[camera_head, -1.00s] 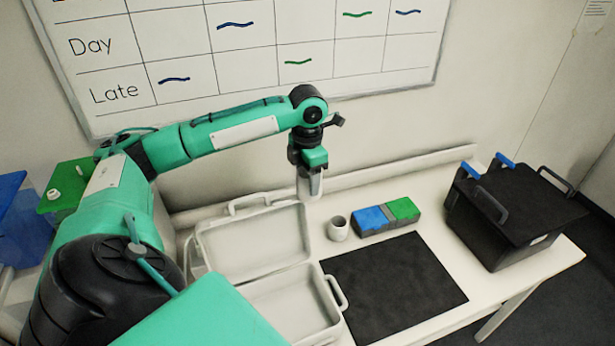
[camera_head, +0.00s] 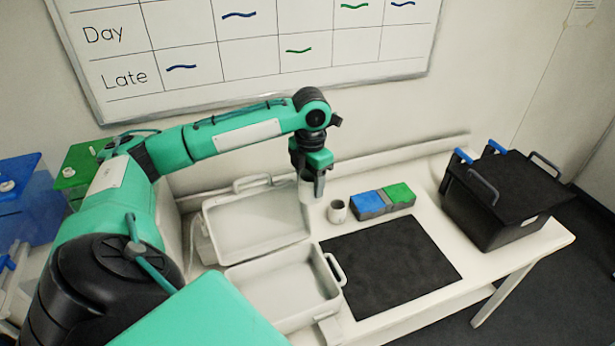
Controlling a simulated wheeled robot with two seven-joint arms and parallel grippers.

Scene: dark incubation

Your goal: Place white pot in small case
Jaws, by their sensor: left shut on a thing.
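My left gripper (camera_head: 313,188) points down behind the right side of the open case's lid. It is shut on a small pale thing (camera_head: 305,187), which looks like the white pot and is mostly hidden by the fingers. The small case is pale grey and lies open on the table, its lid (camera_head: 252,220) leaning back and its empty tray (camera_head: 287,290) in front. Another small whitish pot (camera_head: 338,211) stands on the table just right of the lid, apart from the gripper. My right gripper is out of view.
A blue block (camera_head: 367,204) and a green block (camera_head: 398,194) stand together right of the standing pot. A bare black mat (camera_head: 390,270) lies right of the case. A black crate (camera_head: 500,200) with handles stands at the table's right end. A whiteboard (camera_head: 300,55) hangs behind.

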